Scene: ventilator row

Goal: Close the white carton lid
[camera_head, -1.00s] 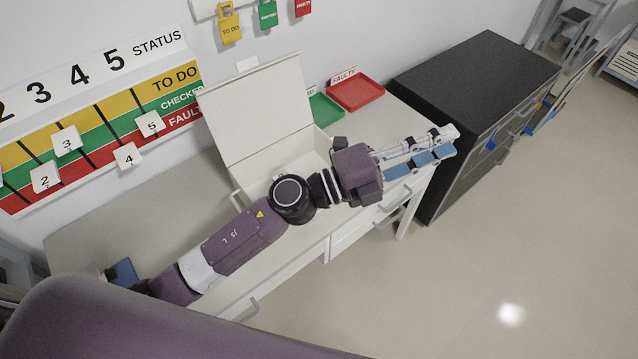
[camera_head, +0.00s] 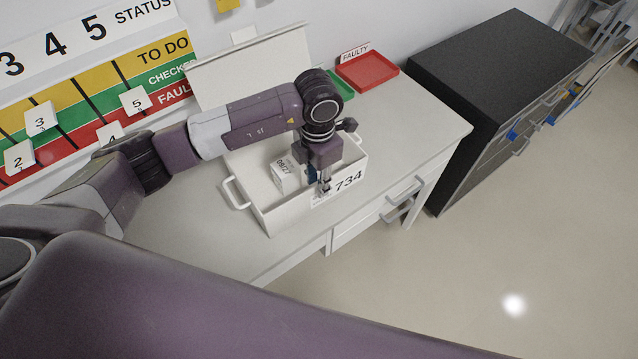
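The white carton (camera_head: 290,212) stands on the desk, with a handle on its left side and the label 734 on its front. Its lid (camera_head: 215,82) is open and stands up at the back, partly hidden by my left arm. A small white box (camera_head: 286,178) with a printed label is inside the carton. My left gripper (camera_head: 325,190) points down at the carton's front wall, close to the label. Its fingers are small and partly hidden, so their opening and any contact are unclear. My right gripper is out of view.
A green tray (camera_head: 342,86) and a red FAULTY tray (camera_head: 368,73) lie behind the carton at right. A black cabinet (camera_head: 500,65) stands right of the desk (camera_head: 425,135). The status board (camera_head: 85,80) is on the wall at left.

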